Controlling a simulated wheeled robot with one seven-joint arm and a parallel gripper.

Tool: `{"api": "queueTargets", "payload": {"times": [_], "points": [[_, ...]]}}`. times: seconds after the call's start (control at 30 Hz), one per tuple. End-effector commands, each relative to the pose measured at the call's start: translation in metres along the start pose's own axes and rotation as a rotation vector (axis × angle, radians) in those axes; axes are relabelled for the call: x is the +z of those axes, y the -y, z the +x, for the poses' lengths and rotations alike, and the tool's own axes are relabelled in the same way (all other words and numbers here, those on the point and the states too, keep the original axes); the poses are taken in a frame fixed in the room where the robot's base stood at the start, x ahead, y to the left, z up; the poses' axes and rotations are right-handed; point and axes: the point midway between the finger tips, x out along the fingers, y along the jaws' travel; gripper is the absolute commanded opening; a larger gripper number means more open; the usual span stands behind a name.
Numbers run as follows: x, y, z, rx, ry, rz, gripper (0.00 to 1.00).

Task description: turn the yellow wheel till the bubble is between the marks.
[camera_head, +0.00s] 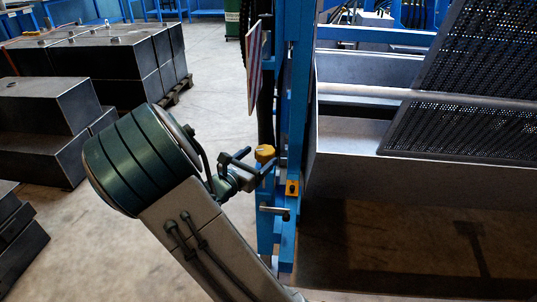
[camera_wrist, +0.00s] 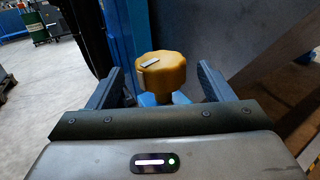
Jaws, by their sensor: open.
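The yellow wheel (camera_head: 264,153) is a lobed knob on the blue post in the head view. In the wrist view the yellow wheel (camera_wrist: 163,72) has a short pale bar on its top. My gripper (camera_head: 254,161) is open at the wheel. In the wrist view one finger of my gripper (camera_wrist: 160,80) stands to the left of the wheel and the other to its right, with gaps showing on both sides. No bubble or marks can be made out in either view.
A small yellow block with a dark spot (camera_head: 292,188) and a grey cylinder (camera_head: 280,211) sit lower on the blue post (camera_head: 300,90). Perforated dark panels (camera_head: 460,130) stand at the right. Stacked dark blocks (camera_head: 110,60) are at the left, with open floor between.

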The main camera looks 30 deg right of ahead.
Motion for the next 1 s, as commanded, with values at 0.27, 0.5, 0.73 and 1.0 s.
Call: {"api": "queueTargets", "payload": {"times": [0.27,0.5,0.73,1.0], "points": [[-0.002,0.0,0.045,-0.002,0.001,0.003,0.74],[0.0,0.001,0.057,-0.002,0.0,0.001,0.74],[0.0,0.0,0.057,-0.001,0.0,0.001,0.69],[0.0,0.0,0.056,-0.001,-0.001,0.001,0.3]]}}
